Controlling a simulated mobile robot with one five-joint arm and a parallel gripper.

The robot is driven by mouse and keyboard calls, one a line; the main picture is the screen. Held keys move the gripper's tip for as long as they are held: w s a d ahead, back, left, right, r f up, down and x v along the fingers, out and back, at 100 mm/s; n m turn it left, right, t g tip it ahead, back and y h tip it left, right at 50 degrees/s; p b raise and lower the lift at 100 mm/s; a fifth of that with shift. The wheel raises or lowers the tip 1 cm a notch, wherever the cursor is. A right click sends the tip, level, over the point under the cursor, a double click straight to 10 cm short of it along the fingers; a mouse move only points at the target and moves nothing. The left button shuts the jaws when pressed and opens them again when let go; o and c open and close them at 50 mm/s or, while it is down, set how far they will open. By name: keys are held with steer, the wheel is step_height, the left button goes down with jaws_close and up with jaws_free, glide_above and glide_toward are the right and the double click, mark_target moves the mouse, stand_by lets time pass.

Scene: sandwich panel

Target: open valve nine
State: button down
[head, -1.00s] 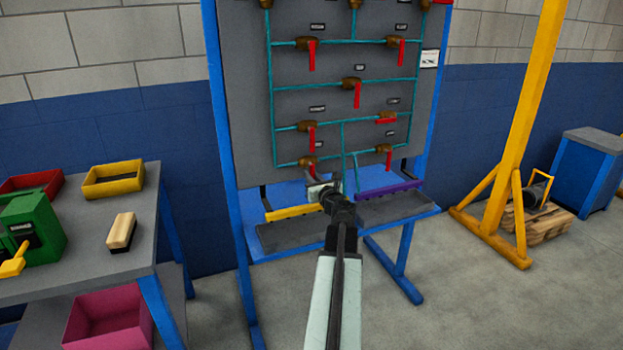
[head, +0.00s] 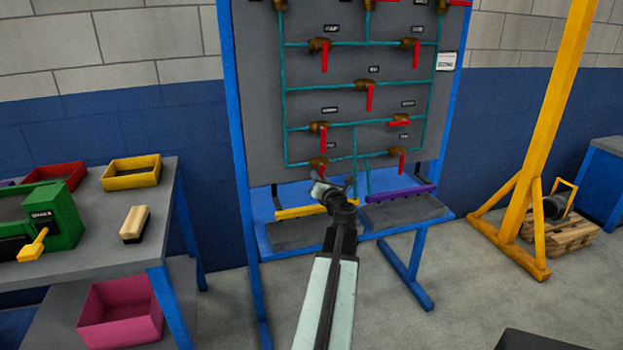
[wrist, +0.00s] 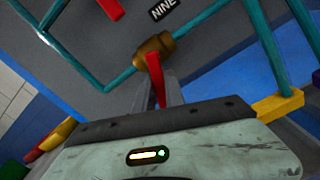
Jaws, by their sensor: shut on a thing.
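Valve nine has a brass body (wrist: 153,47) and a red lever (wrist: 155,80), with the label NINE (wrist: 163,9) near it in the wrist view. In the head view valve nine (head: 318,162) is the lower left valve on the grey panel (head: 300,95), just above my gripper (head: 323,189). The lever points down, across its teal pipe. In the wrist view my gripper (wrist: 163,92) has its jaws on the lever, shut on it. The lever's lower end is hidden behind the gripper body.
Other valves with red levers sit close by, one at lower right (head: 397,154) and one just above (head: 319,128). A yellow strip (head: 298,212) and a purple strip (head: 400,194) run below the panel. A workbench (head: 85,240) stands at left.

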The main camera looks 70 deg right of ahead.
steer(key=c, duration=1.4)
jaws_free()
steer(key=shift+w+a, duration=0.1)
steer(key=shift+a, duration=0.05)
steer(key=v, duration=0.8)
